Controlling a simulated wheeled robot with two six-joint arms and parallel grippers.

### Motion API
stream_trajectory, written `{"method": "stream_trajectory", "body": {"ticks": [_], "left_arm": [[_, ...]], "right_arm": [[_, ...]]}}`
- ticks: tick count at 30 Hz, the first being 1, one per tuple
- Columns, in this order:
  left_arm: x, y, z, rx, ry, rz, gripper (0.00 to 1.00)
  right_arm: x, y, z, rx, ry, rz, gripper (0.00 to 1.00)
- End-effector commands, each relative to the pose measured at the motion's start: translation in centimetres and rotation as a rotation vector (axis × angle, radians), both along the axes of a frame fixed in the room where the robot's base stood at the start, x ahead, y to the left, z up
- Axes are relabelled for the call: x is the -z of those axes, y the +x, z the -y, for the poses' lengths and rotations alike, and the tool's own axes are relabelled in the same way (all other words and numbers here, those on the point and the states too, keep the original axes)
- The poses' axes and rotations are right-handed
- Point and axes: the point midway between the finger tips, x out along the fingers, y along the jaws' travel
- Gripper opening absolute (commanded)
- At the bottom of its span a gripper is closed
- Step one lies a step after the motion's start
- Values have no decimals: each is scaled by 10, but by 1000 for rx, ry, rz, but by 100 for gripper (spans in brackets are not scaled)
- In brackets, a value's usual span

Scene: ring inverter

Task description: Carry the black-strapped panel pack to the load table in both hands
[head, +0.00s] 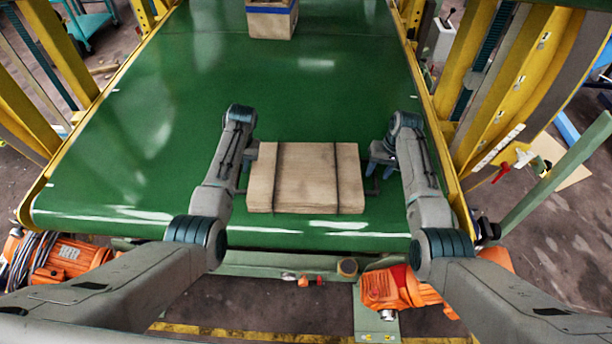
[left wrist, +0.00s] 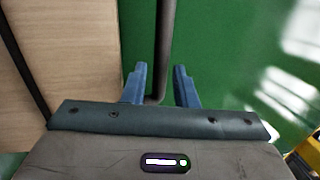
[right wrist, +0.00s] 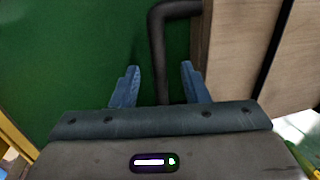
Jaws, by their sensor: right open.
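The panel pack (head: 290,185) is a flat stack of pale wood with two black straps. It lies on the green belt, with a dark handle on each side. My left gripper (left wrist: 160,70) is at the pack's left side, its blue fingers apart on either side of the left handle (left wrist: 166,40). A narrow gap shows there. In the head view my left wrist mostly hides it. My right gripper (head: 384,172) is at the pack's right side. In the right wrist view its fingers are open, with the right handle (right wrist: 158,60) between them and clear gaps. The load table cannot be made out.
The green conveyor belt (head: 160,110) has free room around the pack. A box with a blue band (head: 271,20) stands at its far end. Yellow frames (head: 500,110) rise on both sides. Orange motors (head: 385,288) sit below the near edge.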

Motion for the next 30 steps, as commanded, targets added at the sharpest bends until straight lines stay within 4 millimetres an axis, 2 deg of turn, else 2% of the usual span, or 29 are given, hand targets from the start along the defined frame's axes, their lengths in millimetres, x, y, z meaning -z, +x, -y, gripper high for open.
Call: {"method": "stream_trajectory", "body": {"ticks": [6,16,20,22,23,30], "left_arm": [[18,0,-4,0,-1,-1,26],[21,0,-4,0,0,1,26],[21,0,-4,0,0,1,2],[21,0,-4,0,0,1,0],[21,0,-4,0,0,1,0],[21,0,-4,0,0,1,0]], "right_arm": [[19,0,-4,-1,0,-1,41],[21,0,-4,-1,0,1,41],[21,0,-4,-1,0,1,17],[21,0,-4,-1,0,1,4],[21,0,-4,-1,0,1,0],[21,0,-4,-1,0,1,0]]}}
